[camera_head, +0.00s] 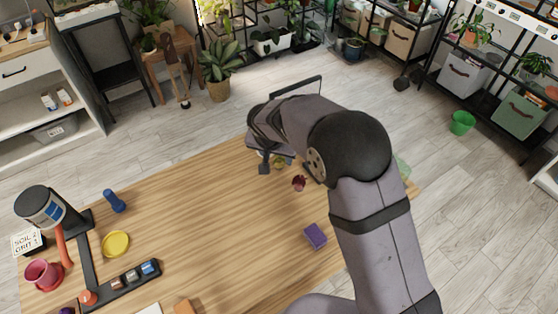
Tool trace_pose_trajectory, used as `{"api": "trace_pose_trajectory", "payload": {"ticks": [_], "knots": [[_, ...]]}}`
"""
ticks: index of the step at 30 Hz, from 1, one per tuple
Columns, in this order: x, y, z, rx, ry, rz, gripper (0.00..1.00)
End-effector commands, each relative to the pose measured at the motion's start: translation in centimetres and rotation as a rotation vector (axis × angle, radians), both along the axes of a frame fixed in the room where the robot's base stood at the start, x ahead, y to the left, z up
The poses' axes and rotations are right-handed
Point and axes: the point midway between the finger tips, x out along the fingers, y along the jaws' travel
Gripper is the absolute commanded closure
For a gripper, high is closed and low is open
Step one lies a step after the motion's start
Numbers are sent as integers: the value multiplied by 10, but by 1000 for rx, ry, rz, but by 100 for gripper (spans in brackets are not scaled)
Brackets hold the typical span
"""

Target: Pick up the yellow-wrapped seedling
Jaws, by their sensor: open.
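My gripper (284,167) is over the far edge area of the wooden table, pointing down, with its jaws open. A small yellowish thing (279,162) shows just below it, beside the dark left finger. It may be the yellow-wrapped seedling, but my gripper and arm hide much of it. I cannot tell whether it is between the fingers or touching them. A small dark red plant-like thing (299,183) stands on the table just nearer than the gripper.
A purple block (315,236) lies on the wooden table (200,220), right of centre. At left are a yellow dish (116,244), a blue dumbbell-shaped thing (114,201), a pink pot (42,274) and a dark stand (84,250). The table's middle is clear. My arm covers the right side.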

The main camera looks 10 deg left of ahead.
Motion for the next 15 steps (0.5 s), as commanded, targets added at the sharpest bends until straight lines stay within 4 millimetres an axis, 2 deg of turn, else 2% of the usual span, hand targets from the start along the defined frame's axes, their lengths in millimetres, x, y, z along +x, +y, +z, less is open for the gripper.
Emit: {"api": "trace_pose_trajectory", "payload": {"ticks": [6, 13, 14, 15], "knots": [[7, -1, -15, 0, 0, -1, 55], [7, 0, -16, 1, -1, -1, 55], [7, 0, -16, 1, -1, -1, 58], [7, 0, -16, 1, -1, -1, 67]]}}
